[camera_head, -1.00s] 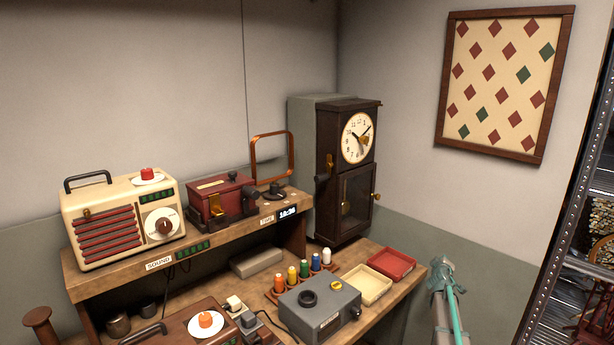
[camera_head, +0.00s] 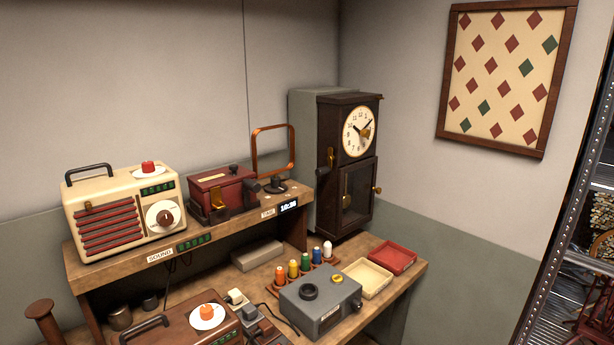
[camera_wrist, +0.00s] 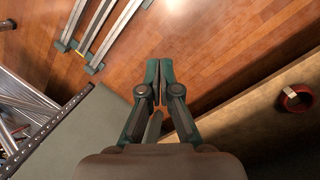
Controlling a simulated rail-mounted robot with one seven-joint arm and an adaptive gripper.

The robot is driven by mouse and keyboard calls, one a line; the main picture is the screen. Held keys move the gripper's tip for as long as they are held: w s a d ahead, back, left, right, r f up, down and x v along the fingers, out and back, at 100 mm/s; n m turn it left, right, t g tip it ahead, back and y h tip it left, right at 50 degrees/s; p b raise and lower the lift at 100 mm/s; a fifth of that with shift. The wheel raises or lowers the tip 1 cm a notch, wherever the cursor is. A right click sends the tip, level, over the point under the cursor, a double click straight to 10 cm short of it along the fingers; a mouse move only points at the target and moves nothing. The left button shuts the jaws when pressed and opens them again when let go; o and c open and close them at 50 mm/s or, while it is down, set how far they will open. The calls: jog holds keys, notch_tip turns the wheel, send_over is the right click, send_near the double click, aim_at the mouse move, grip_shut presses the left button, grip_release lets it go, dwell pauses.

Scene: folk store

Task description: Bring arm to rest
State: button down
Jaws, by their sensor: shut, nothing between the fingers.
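My gripper (camera_wrist: 159,82) shows in the wrist view, with its two green-grey fingers shut together and nothing between them. It points down over the wooden floor (camera_wrist: 215,40). My arm and gripper are out of sight in the head view.
A workbench (camera_head: 395,295) holds a cream radio (camera_head: 125,215), a grey box (camera_head: 320,305), a cream tray (camera_head: 367,279), a red tray (camera_head: 392,257) and several coloured spools. A tall clock (camera_head: 345,170) stands behind. A metal shelf (camera_head: 560,220) stands at right.

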jog(key=s+a+f+g, duration=0.1)
jog(key=s+a, duration=0.4)
jog(key=s, duration=0.8)
jog(key=s+a+f+g+y, duration=0.1)
jog(key=s+a+g, duration=0.3)
jog(key=s, duration=0.9)
jog(key=shift+s+a+f+n+y, duration=0.2)
jog(key=shift+a+n+y, duration=0.1)
jog(key=shift+a, duration=0.45)
